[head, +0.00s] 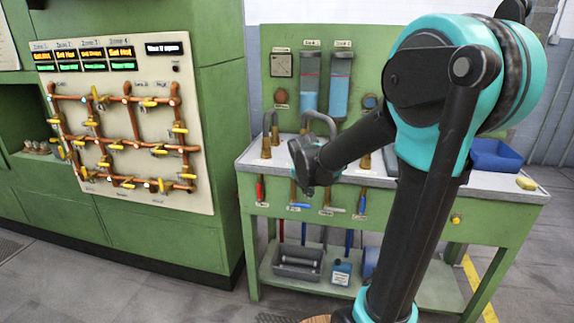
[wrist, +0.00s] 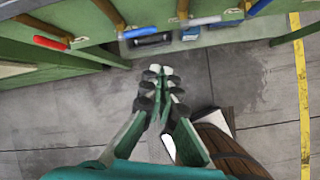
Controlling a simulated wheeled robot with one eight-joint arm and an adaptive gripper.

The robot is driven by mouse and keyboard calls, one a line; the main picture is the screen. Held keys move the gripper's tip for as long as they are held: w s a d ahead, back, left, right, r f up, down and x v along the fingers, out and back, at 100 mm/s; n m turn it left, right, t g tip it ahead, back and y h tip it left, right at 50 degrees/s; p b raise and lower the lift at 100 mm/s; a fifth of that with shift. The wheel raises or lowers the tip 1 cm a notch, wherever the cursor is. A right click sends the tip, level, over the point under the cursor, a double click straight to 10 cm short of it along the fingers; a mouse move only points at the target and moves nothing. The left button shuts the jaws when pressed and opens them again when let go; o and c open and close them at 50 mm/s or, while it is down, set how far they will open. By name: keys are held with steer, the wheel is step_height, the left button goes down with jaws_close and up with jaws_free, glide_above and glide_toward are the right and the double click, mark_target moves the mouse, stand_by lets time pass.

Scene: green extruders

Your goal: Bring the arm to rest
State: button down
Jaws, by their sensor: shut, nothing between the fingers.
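My gripper (wrist: 162,74) shows in the wrist view with its two fingers together and nothing between them.
A pipe-and-valve panel (head: 120,120) stands at left.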

steer(key=s+d+f+m, duration=0.1)
steer(key=s+f+m, duration=0.2)
steer(key=s+m, duration=0.4)
steer(key=s+d+f+m+g+y, duration=0.1)
steer(key=s+f+m, duration=0.2)
steer(key=s+m, duration=0.5)
steer(key=s+d+f+m, duration=0.2)
steer(key=s+m, duration=0.5)
steer(key=m, duration=0.6)
steer(key=shift+s+f+y, duration=0.25)
steer(key=shift+f+y, duration=0.15)
steer(key=shift+f, duration=0.35)
